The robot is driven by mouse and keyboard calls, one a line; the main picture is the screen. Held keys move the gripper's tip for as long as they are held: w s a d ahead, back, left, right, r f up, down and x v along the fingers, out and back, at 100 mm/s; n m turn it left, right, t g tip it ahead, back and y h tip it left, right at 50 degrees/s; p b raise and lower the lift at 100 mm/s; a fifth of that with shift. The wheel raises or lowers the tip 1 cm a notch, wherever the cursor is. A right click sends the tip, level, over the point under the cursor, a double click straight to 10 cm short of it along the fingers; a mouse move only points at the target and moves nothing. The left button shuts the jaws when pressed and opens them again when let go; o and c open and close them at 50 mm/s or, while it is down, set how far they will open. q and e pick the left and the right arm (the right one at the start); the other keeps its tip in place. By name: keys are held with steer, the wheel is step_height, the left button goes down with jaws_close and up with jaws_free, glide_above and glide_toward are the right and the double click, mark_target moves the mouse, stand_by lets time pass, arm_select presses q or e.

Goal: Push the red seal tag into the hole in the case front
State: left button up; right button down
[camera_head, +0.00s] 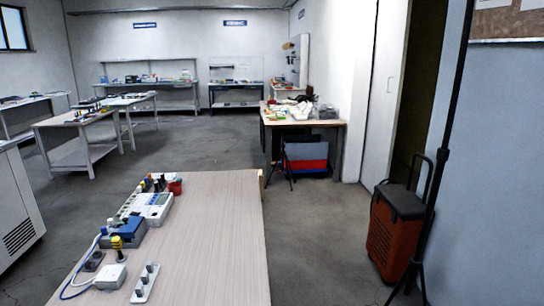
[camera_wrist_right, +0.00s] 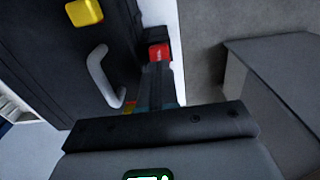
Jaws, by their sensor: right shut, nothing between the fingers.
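The red seal tag (camera_wrist_right: 158,52) shows in the right wrist view as a small red block at the right edge of a dark case (camera_wrist_right: 45,60). The case front carries a pale curved handle (camera_wrist_right: 102,75) and a yellow piece (camera_wrist_right: 84,12). My right gripper (camera_wrist_right: 158,72) is shut and empty, its fingertips just below the red tag in the picture. I cannot tell whether they touch it. The hole is not visible, and how deep the tag sits cannot be told. My left gripper is not in view. Neither gripper shows in the head view.
In the head view a wooden table (camera_head: 215,230) bears several instruments, small bottles and a red cup (camera_head: 175,186) at its left; its right half is clear. A red-and-black wheeled case (camera_head: 394,230) and a black stand stand at right. Grey furniture (camera_wrist_right: 275,90) shows right in the wrist view.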

steer(key=shift+s+f+b, duration=0.1)
steer(key=shift+f+b, duration=0.95)
steer(key=shift+f, duration=0.2)
stand_by(0.8)
steer(key=shift+r, duration=0.1)
steer(key=shift+r+p, duration=2.45)
steer(key=shift+r, duration=1.1)
